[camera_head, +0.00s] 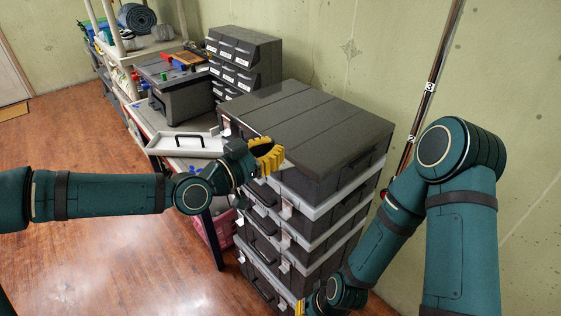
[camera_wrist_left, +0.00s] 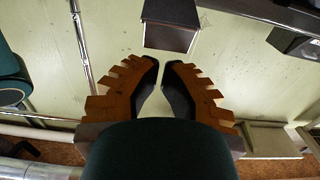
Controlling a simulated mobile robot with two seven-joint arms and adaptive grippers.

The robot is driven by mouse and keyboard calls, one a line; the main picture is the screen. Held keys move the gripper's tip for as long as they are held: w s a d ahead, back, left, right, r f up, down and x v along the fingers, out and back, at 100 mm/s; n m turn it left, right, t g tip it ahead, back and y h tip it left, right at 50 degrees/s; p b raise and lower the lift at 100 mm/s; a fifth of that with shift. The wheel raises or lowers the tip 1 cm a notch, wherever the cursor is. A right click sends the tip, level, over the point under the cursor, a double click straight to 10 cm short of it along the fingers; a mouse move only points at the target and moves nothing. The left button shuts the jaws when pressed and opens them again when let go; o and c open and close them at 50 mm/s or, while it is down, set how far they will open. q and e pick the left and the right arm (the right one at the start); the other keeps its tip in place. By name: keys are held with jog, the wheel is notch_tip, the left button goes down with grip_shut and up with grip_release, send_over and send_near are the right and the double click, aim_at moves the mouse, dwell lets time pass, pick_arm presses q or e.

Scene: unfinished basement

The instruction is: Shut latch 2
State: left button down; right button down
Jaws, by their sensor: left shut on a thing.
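A stack of dark grey cases with light grey rims stands in the middle of the head view, its top case (camera_head: 310,125) lid down. Pale latches sit on the front faces; one shows at the top case's left (camera_head: 225,128), and another lower down (camera_head: 286,211). I cannot read which is latch 2. My left gripper (camera_head: 268,156) is at the top case's front edge, its yellow fingers shut on a small part, seemingly a latch, that they hide. In the left wrist view its fingertips (camera_wrist_left: 160,65) are close together. My right gripper (camera_head: 308,306) is low by the stack, mostly cut off.
A white open tray (camera_head: 185,145) lies on the bench left of the stack. A grey toolbox (camera_head: 178,95) and a drawer cabinet (camera_head: 243,58) stand behind it. A pole with tags 2 and 3 (camera_head: 429,88) leans on the wall at right. The wooden floor at left is clear.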

aim_at(283, 164)
pick_arm(q)
jog(key=shift+f, duration=0.15)
jog(key=shift+f+b, duration=2.55)
jog(key=shift+f, duration=0.25)
jog(key=shift+a, duration=0.1)
jog(key=p+v, duration=0.2)
jog(key=v, duration=0.2)
jog(key=shift+s+a, duration=0.25)
jog(key=shift+a, duration=0.05)
